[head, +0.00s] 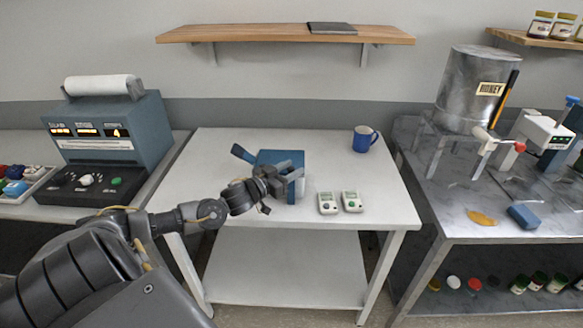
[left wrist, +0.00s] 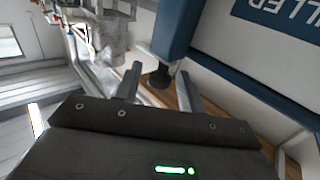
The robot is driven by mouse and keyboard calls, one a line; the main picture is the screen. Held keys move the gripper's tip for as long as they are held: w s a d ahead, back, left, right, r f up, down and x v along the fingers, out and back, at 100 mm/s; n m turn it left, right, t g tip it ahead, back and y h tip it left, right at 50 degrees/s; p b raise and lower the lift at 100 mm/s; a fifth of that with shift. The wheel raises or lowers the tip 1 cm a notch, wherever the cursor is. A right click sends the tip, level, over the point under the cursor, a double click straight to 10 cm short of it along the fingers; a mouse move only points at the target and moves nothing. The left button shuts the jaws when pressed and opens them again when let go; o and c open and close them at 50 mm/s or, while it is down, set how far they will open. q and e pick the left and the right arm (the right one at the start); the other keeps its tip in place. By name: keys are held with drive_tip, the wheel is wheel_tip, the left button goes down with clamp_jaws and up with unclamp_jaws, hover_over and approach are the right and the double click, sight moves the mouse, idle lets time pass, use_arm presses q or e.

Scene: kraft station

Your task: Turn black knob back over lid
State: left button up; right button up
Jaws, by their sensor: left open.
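A blue box (head: 281,157) stands on the white table, with a flat blue piece (head: 243,153) sticking out at its left. In the left wrist view its blue edge (left wrist: 177,30) and a blue band with white letters, partly cut off, show up close. The black knob (left wrist: 160,78) shows in the left wrist view, beside the blue edge. My left gripper (head: 286,181) is at the near side of the box. Its fingers (left wrist: 160,71) are open, one on each side of the knob; I cannot tell if they touch it. The knob is hidden or too small in the head view.
Two small white devices (head: 328,203) (head: 352,201) stand right of the box, close to my gripper. A blue mug (head: 364,139) is at the table's back right. A teal machine (head: 115,130) stands left, a metal honey tank (head: 470,90) right. The table's front left is clear.

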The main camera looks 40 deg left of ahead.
use_arm(q)
drive_tip(key=shift+w+d, duration=0.1)
drive_tip(key=shift+w, duration=0.15)
drive_tip(key=shift+c, duration=0.4)
clamp_jaws()
